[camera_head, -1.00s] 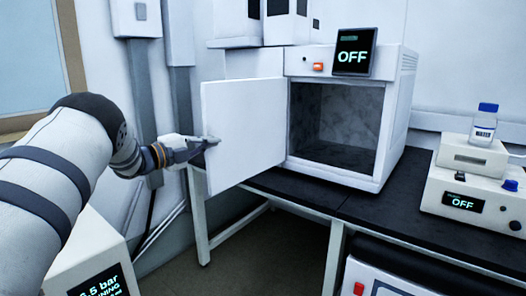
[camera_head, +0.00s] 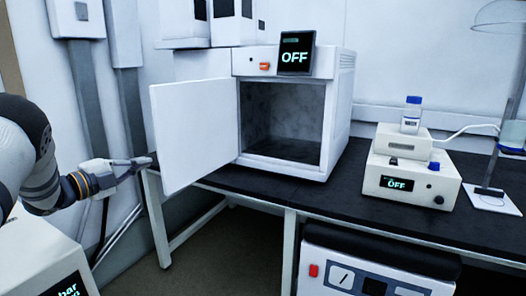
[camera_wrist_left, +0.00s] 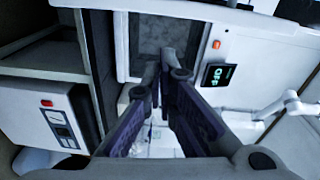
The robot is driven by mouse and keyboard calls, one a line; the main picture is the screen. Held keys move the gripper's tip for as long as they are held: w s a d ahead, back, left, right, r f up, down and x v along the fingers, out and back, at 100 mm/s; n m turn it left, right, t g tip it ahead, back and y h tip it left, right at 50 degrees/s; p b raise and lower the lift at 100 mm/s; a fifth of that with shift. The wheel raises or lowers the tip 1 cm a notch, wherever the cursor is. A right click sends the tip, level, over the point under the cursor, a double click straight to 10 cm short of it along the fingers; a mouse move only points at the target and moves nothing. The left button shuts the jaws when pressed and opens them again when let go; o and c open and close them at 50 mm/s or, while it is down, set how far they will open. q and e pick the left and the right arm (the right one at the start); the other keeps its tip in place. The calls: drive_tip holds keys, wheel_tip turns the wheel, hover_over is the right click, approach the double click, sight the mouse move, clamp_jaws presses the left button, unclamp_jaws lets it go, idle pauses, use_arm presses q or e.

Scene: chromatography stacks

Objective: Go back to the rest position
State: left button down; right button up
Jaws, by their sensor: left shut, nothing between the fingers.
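My left gripper (camera_head: 145,161) is at the left of the head view, shut and empty. Its tips are just left of the open white oven door (camera_head: 190,138), apart from the door's face as far as I can tell. In the left wrist view the two fingers (camera_wrist_left: 160,62) come together at the tips with nothing between them. The white oven (camera_head: 335,115) stands on the bench with its chamber (camera_head: 283,120) open and looking empty. Its display (camera_head: 295,54) reads OFF. My right gripper is in neither view.
The black bench (camera_head: 330,200) runs along the wall. A white device (camera_head: 412,182) reading OFF stands on it, with a blue-capped bottle (camera_head: 411,118) on top. A stand with glassware (camera_head: 490,195) is at the right. A cabinet unit (camera_head: 345,262) sits below the bench.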

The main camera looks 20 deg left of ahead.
use_arm(q)
drive_tip(key=s+d+f+n+g+y, duration=0.25)
drive_tip(key=d+f+n, duration=0.25)
drive_tip(key=f, duration=0.6)
drive_tip(key=s+d+f+n+g+y, duration=0.1)
drive_tip(key=s+d+f+n+g, duration=0.15)
drive_tip(key=d+f+n, duration=0.55)
drive_tip(key=s+d+f+g+p, duration=0.1)
drive_tip(key=s+d+f+g, duration=0.35)
drive_tip(key=s+f, duration=0.65)
drive_tip(key=s+d+f+n+g, duration=0.1)
drive_tip(key=s+d, duration=0.4)
drive_tip(key=s, duration=0.5)
drive_tip(key=s+d+f+n+g, duration=0.2)
drive_tip(key=s+d+g, duration=0.3)
drive_tip(key=s, duration=0.6)
drive_tip(key=s+d+f+n+g+h, duration=0.1)
drive_tip(key=s+d+g, duration=0.3)
drive_tip(key=s, duration=0.7)
drive_tip(key=shift+d+f+n+p, duration=0.3)
drive_tip(key=shift+d+f+n, duration=0.3)
drive_tip(key=shift+n, duration=0.3)
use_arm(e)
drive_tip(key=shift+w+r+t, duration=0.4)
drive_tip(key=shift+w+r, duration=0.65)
